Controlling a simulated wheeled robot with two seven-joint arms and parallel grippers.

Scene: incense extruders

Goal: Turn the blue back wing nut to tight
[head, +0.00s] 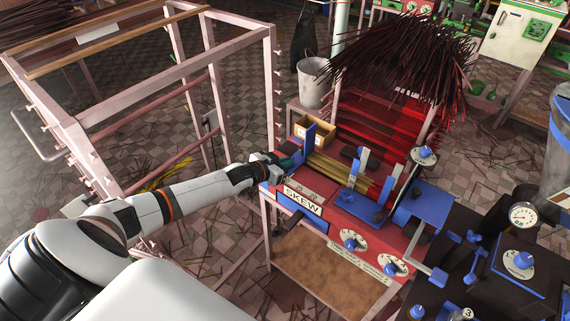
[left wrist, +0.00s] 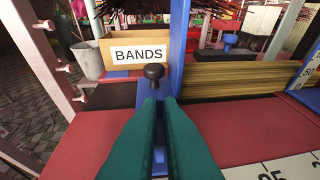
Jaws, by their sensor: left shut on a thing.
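My left gripper (head: 285,162) is at the left end of the red bench marked SKEW. Its two teal fingers (left wrist: 158,102) are nearly together in the left wrist view, at the foot of a small black knob (left wrist: 154,72). The knob stands in front of a tall blue upright plate (left wrist: 179,45), which also shows in the head view (head: 310,138). The fingers look shut around the knob's lower part, and they hide the grip itself. No clearly blue wing nut shows, and I cannot tell the knob's turn. My right gripper is out of view.
A cardboard box labelled BANDS (left wrist: 132,54) stands just behind the knob. Yellow-brown sticks (head: 330,168) lie right of the plate. Blue stops (head: 361,165) stand over them. A pink frame (head: 273,95) rises left of my gripper. A grey bucket (head: 314,85) stands behind.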

